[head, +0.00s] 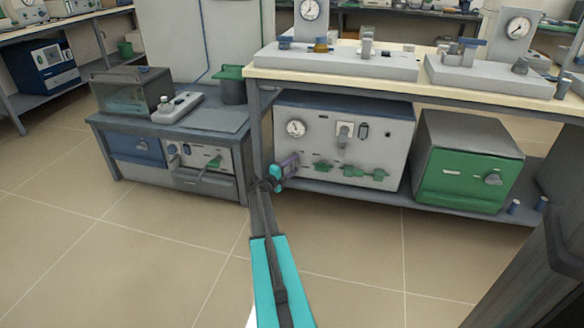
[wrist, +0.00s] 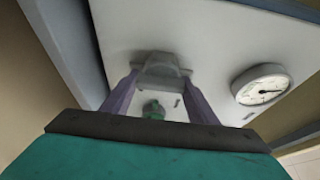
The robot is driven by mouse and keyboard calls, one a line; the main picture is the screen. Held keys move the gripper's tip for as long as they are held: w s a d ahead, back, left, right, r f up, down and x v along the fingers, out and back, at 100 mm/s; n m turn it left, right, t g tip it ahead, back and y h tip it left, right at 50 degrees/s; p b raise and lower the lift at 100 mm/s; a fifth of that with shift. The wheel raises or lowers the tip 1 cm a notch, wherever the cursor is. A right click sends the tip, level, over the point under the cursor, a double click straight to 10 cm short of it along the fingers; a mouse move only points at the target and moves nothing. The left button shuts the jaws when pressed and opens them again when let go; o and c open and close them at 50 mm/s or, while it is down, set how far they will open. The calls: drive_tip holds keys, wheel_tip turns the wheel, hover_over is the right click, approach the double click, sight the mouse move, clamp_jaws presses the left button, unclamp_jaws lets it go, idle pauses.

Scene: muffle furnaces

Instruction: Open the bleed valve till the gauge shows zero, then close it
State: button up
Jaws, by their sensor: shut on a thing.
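The pressure gauge (head: 295,128) is a round white dial on the front of a light grey cabinet (head: 375,135) under the bench. It also shows in the wrist view (wrist: 262,84); its needle points toward the right of the picture, and I cannot read the numbers. My gripper (head: 287,167) is at the cabinet's lower left, below the gauge. In the wrist view its two purple fingers are shut on a grey valve handle (wrist: 160,72), one on each side. In the head view the gripper hides this handle. A small green fitting (wrist: 153,109) shows between the fingers.
Green valves (head: 322,170) and a grey fitting (head: 344,132) sit on the same cabinet front. A green box (head: 465,170) stands to its right, and a low cabinet (head: 190,160) to its left. A bench leg (head: 256,130) is close beside my gripper. The floor in front is clear.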

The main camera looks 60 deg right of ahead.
drive_tip(key=shift+s+d+f, duration=0.1)
drive_tip(key=shift+s, duration=0.3)
drive_tip(key=o, duration=0.9)
drive_tip(key=shift+c, duration=0.2)
drive_tip(key=shift+o, duration=0.9)
drive_tip(key=shift+w, duration=0.2)
drive_tip(key=shift+w, duration=0.1)
drive_tip(key=shift+w+a, duration=0.1)
drive_tip(key=shift+a, duration=0.6)
drive_tip(key=a+p, duration=0.3)
drive_tip(key=a, duration=0.9)
drive_tip(key=shift+w+a, duration=0.25)
drive_tip(key=shift+w, duration=0.2)
drive_tip(key=shift+p, duration=0.35)
